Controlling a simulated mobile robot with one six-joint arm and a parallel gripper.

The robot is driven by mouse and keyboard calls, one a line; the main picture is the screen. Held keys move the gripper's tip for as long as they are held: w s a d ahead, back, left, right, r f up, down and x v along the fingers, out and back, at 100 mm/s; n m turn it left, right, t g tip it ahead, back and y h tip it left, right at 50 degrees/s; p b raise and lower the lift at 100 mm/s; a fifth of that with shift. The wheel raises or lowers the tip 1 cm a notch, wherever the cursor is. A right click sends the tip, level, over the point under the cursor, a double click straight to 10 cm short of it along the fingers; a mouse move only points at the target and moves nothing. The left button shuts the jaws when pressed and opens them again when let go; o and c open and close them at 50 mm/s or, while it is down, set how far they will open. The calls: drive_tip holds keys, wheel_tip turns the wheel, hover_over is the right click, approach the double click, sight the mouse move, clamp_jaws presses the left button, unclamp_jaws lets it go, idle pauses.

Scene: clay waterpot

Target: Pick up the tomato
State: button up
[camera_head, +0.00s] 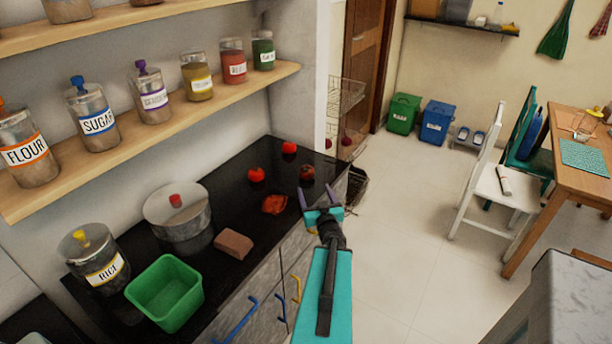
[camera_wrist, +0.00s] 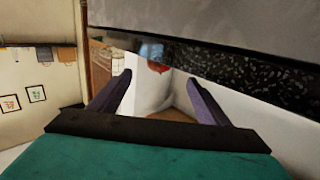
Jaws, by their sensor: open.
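Several red items lie on the black counter in the head view. One bright red tomato (camera_head: 256,174) sits nearer the wall, and another (camera_head: 289,147) sits farther back. A darker red round item (camera_head: 307,172) is near the counter's front edge; I cannot tell if it is a tomato. A flatter orange-red item (camera_head: 274,204) lies closer to me. My gripper (camera_head: 318,195) is open and empty by the counter's front edge, close to the darker item. In the wrist view, a red round thing (camera_wrist: 158,67) shows partly beyond my gripper (camera_wrist: 157,80), between its purple fingers.
A lidded pot (camera_head: 178,222), a brown block (camera_head: 233,244), a green container (camera_head: 165,293) and a rice jar (camera_head: 95,261) stand on the counter (camera_head: 225,185). A shelf (camera_head: 165,130) of jars runs above. Open floor (camera_head: 400,230) lies right of the counter.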

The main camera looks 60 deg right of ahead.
sight(307, 172)
drive_tip(key=shift+b+x, duration=1.2)
drive_tip(key=shift+b, duration=1.8)
drive_tip(key=b+x, duration=0.2)
drive_tip(key=x, duration=0.1)
drive_tip(key=shift+f+b, duration=0.15)
drive_tip(key=shift+b, duration=0.2)
drive_tip(key=shift+w+d, duration=0.3)
drive_tip(key=shift+x, duration=1)
drive_tip(key=shift+p+x, duration=0.4)
drive_tip(key=shift+x, duration=2.2)
drive_tip(key=c, duration=1.2)
